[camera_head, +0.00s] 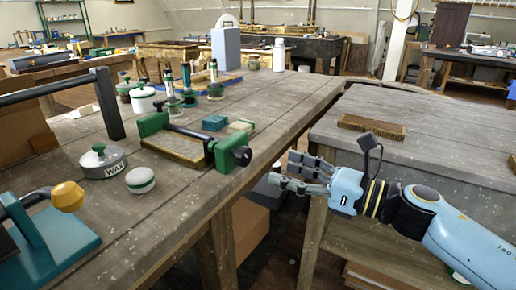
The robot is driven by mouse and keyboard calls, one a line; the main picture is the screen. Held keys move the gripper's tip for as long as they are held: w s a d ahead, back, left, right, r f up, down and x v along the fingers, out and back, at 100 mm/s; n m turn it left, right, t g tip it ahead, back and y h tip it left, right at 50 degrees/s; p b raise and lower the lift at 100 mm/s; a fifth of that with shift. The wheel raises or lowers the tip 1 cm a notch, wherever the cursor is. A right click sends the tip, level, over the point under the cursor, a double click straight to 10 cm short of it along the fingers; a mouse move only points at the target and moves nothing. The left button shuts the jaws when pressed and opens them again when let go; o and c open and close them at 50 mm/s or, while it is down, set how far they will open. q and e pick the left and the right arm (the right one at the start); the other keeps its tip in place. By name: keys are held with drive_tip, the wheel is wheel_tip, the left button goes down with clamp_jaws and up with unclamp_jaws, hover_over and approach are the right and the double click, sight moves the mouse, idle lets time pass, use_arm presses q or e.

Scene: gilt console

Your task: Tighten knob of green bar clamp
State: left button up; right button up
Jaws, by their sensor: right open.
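The green bar clamp (229,149) lies on the left workbench, with green jaws at both ends and a dark bar between them. Its black knob (241,156) faces right, near the bench edge. A flat wooden piece with a gilt-looking edge (175,147) lies between the jaws; I cannot tell whether they press on it. My right gripper (285,171) is open and empty. In the picture it is right of the knob and slightly lower, apart from it, with its fingers pointing left. My left gripper is not in view.
A wax tin (103,163), a small round jar (140,180), and teal and pale blocks (215,122) stand near the clamp. A teal tool with a yellow knob (67,196) is at lower left. A brush-like block (372,126) lies on the right bench. A gap separates the benches.

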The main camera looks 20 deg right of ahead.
sight(248, 158)
drive_tip(key=p+x, duration=0.1)
drive_tip(key=x, duration=0.4)
drive_tip(key=shift+d+r, duration=0.1)
drive_tip(key=shift+r, duration=0.05)
drive_tip(key=x, duration=0.5)
drive_tip(key=shift+w+p, duration=0.1)
drive_tip(key=shift+p, duration=0.3)
drive_tip(key=shift+c, duration=0.8)
drive_tip(key=c, duration=1)
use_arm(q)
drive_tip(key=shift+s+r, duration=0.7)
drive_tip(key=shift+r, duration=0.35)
use_arm(e)
drive_tip(key=shift+c, duration=0.2)
